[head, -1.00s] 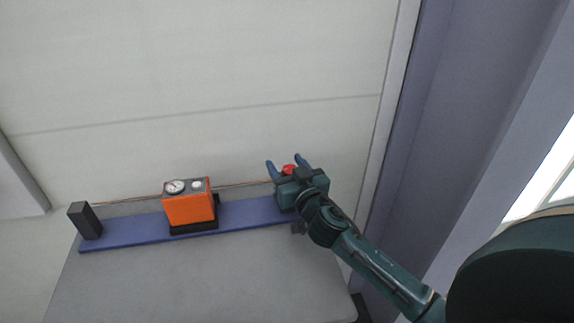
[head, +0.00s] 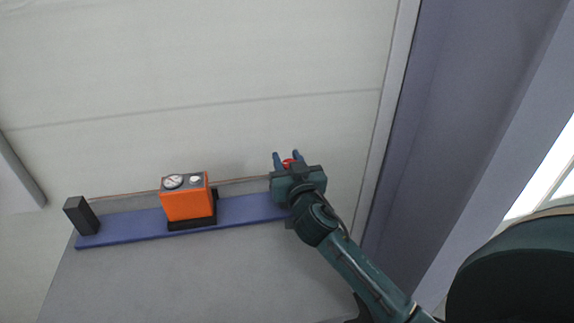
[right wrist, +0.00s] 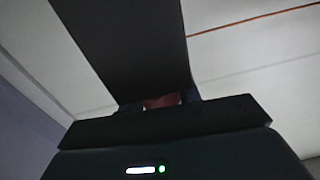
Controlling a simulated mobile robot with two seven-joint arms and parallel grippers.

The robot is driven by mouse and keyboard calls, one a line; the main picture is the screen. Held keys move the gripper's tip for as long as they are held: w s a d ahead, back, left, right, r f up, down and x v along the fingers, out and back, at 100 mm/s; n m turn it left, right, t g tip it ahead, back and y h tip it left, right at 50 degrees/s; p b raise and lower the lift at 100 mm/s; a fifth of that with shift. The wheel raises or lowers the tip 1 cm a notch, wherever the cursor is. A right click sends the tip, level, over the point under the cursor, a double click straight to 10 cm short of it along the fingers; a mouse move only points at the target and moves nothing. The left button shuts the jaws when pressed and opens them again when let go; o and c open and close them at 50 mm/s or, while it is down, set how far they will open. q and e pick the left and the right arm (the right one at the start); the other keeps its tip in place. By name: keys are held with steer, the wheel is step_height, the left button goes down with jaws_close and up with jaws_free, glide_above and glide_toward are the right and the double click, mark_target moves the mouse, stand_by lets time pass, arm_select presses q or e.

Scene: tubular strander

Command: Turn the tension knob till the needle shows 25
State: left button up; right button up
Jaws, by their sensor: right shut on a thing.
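The red tension knob (head: 288,163) is at the right end of the blue rail. My right gripper (head: 286,154) is shut on it, with one finger on each side. In the right wrist view a small part of the red knob (right wrist: 162,101) shows; the rest is hidden. The orange gauge box (head: 187,204) stands mid-rail. Its round white dial (head: 173,181) has a dark needle, too small to read a value. My left gripper is not in view.
The blue rail (head: 140,226) lies on a grey bench (head: 190,270). A black block (head: 80,216) stands at its left end. The bench front is clear.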

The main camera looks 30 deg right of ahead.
steer(key=m+g+h+b, duration=0.1)
steer(key=m+h+b, duration=0.1)
steer(key=h+b, duration=0.1)
steer(key=shift+d+f, duration=0.1)
steer(key=shift+f, duration=0.05)
steer(key=shift+s+d+r+m+h+b, duration=0.1)
steer(key=shift+r+m+h+b, duration=0.15)
steer(key=shift+m+h+b, duration=0.35)
steer(key=o, duration=1)
steer(key=shift+f, duration=0.1)
